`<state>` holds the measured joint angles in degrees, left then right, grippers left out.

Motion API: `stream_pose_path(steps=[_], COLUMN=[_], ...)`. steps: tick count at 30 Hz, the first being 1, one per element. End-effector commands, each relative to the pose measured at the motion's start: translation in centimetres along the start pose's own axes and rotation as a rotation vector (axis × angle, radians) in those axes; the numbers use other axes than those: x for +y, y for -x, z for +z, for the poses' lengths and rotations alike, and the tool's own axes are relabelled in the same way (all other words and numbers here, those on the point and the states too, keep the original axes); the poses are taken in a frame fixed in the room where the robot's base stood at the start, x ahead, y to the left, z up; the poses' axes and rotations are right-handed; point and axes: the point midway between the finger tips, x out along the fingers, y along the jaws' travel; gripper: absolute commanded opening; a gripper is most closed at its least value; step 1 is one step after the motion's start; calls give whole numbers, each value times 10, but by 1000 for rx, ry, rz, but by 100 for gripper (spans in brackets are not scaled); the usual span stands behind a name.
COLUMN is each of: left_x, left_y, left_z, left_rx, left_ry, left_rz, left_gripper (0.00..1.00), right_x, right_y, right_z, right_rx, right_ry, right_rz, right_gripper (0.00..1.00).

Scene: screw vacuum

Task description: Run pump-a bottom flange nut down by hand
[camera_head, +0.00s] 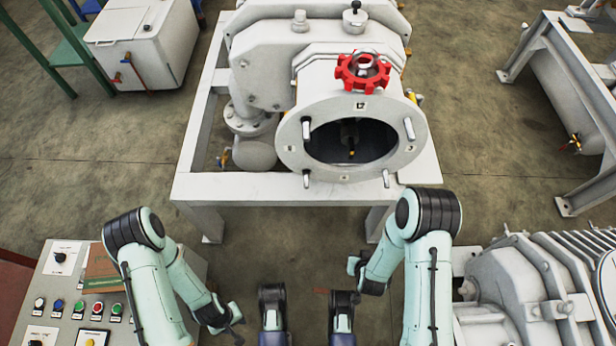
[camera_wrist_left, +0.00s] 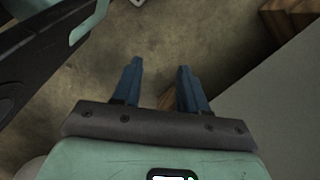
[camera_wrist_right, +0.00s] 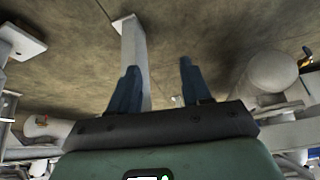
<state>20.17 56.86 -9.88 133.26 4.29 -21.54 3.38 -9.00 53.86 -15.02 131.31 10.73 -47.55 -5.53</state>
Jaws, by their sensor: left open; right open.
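A white pump body ends in a round open flange (camera_head: 292,158) facing me, with a dark bore. Metal studs stick out of its ring: an upper left stud (camera_head: 306,130), an upper right stud (camera_head: 409,128), a lower left stud (camera_head: 306,179) and a lower right stud (camera_head: 386,179). I cannot make out a separate nut at this size. My left gripper (camera_head: 233,318) is low, well short of the flange; its fingers are apart and empty in the left wrist view (camera_wrist_left: 158,75). My right gripper (camera_head: 354,268) is below the flange, its fingers apart and empty in the right wrist view (camera_wrist_right: 158,72).
A red handwheel (camera_head: 363,72) sits above the flange. The pump rests on a white frame (camera_head: 250,188). A control panel (camera_head: 70,315) stands at lower left, a grey ribbed machine (camera_head: 530,290) at lower right. A white tank (camera_head: 145,45) is at upper left.

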Motion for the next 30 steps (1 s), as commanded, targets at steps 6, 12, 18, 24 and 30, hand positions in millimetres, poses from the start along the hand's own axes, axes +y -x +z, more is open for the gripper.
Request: stream_pose_path(steps=[6, 12, 18, 24, 30], left_x=[38, 80, 104, 109, 102], left_y=[35, 74, 99, 102, 90], left_z=[-22, -39, -48, -49, -44], left_rx=[115, 230, 301, 313, 282], left_ry=[-60, -131, -173, -182, -175], left_rz=[87, 180, 234, 245, 229], left_gripper=[43, 43, 43, 43, 43], right_x=[-73, -126, -161, -169, -172], right_y=[48, 127, 194, 208, 192], right_z=[-47, -83, -102, -110, -136], right_rx=[332, 690, 953, 1021, 1020], right_ry=[427, 841, 1067, 1111, 1106], right_rz=[95, 296, 473, 529, 528], right_gripper=[48, 48, 48, 48, 48])
